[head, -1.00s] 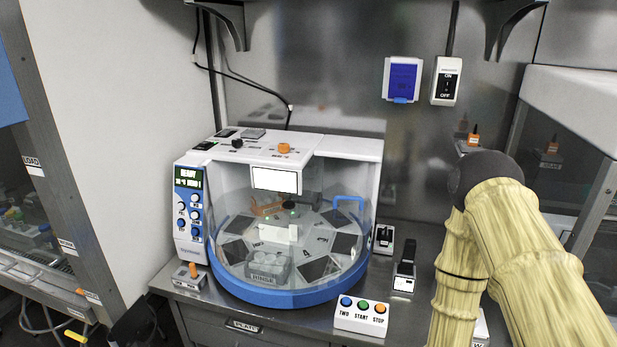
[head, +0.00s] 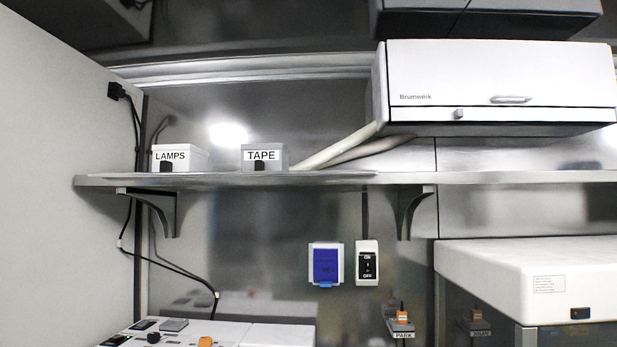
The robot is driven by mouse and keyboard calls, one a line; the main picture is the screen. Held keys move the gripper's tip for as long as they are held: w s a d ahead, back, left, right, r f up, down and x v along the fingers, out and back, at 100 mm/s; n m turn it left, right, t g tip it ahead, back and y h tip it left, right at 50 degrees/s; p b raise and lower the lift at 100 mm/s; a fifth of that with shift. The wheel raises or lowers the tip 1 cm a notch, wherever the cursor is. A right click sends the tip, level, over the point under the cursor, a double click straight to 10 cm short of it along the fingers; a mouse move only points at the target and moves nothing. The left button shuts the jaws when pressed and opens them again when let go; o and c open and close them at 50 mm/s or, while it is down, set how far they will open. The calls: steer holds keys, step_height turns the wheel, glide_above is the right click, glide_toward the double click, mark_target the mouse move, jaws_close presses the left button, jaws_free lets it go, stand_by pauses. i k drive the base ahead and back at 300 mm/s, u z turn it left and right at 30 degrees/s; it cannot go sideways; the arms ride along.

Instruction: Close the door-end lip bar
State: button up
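I cannot single out a door-end lip bar in the head view. A steel wall shelf (head: 330,179) runs across the middle of the view, with dark brackets below it. Its left end reaches the white wall panel. No raised bar is clearly visible along its front edge. My gripper is not in view, and neither is any of my arm.
On the shelf stand a LAMPS box (head: 193,157) and a TAPE box (head: 277,155). Below are a blue-covered socket (head: 325,264), an ON/OFF switch (head: 367,264) and a white hood (head: 530,262).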

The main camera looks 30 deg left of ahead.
mark_target(338, 172)
steer(key=z, duration=0.35)
steer(key=k, duration=0.5)
steer(key=u, duration=1.25)
